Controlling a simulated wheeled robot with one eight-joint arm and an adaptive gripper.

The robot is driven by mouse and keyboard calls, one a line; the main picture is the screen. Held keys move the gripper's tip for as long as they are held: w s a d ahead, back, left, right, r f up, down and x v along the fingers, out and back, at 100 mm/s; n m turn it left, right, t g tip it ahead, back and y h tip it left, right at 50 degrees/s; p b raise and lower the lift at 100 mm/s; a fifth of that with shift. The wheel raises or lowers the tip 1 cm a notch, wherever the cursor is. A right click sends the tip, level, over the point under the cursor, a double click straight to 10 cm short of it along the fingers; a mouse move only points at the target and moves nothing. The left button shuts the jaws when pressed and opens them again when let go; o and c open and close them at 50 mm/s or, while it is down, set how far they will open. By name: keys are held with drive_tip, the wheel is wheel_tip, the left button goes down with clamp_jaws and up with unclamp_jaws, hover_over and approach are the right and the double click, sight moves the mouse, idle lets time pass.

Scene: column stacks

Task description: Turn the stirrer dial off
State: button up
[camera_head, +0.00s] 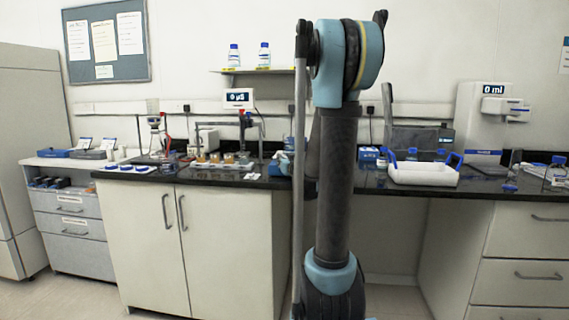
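No dial can be made out clearly at this size. A glass flask (155,137) stands on the dark counter at the left, with low dark equipment around its base. I cannot tell whether that equipment is the stirrer. My arm rises through the middle of the view and hides part of the counter behind it. My gripper does not show clearly; it may be behind my arm.
The black counter (225,178) runs across the view. Cabinets (222,240) are below; open floor lies in front.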

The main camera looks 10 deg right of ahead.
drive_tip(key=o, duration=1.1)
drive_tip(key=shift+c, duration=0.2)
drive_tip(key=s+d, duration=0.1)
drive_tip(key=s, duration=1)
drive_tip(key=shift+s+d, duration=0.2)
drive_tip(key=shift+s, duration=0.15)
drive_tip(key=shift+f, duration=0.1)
